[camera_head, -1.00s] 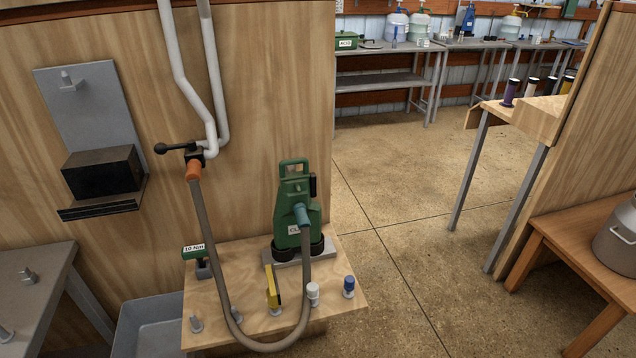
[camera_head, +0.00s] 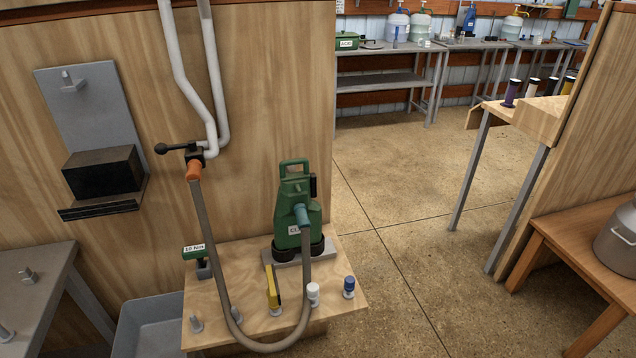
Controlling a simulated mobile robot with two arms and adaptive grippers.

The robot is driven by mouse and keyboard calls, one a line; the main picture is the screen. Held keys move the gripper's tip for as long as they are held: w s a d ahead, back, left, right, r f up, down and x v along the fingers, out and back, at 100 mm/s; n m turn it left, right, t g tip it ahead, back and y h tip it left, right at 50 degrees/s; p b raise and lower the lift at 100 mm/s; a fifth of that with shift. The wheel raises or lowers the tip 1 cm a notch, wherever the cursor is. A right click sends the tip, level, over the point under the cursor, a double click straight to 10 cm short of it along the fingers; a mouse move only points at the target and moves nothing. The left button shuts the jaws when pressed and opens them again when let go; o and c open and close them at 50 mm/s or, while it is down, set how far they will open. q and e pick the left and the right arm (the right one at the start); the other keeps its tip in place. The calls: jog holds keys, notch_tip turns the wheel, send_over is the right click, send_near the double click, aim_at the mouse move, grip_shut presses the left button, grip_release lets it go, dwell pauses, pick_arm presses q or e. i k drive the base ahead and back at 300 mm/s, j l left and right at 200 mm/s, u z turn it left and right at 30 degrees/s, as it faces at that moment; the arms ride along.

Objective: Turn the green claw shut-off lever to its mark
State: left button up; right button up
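The green claw (camera_head: 296,212) stands upright on a grey plate on the small wooden shelf, with a teal hose end plugged into its front. The grey hose (camera_head: 212,265) loops from it up to an orange fitting (camera_head: 194,171) under the white pipes. A black lever with a ball knob (camera_head: 172,148) sits at the valve there and points left, roughly level. A dark upright part (camera_head: 313,186) is on the claw's right side; I cannot tell if it is a lever. No mark can be made out. Neither gripper is in view.
The wooden shelf (camera_head: 340,301) also holds a green labelled item (camera_head: 194,252), a yellow piece (camera_head: 272,287), and white and blue knobs. A grey bin (camera_head: 150,318) is below left. A brown bench (camera_head: 590,240) is at right. The floor (camera_head: 400,190) between is clear.

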aim_at(313, 178)
jog(key=z, duration=1.45)
jog(key=i+l, duration=0.1)
jog(key=i, duration=0.45)
jog(key=i+l, duration=0.1)
jog(key=i, duration=0.45)
jog(key=i+l+u, duration=0.1)
jog(key=i, duration=0.45)
jog(key=i+j+u, duration=0.25)
jog(key=i+u, duration=0.25)
jog(key=i, duration=0.2)
jog(key=i+u, duration=0.45)
jog(key=i, duration=0.25)
jog(key=i+l+u, duration=0.25)
jog(key=i+u, duration=0.25)
jog(key=i, duration=0.2)
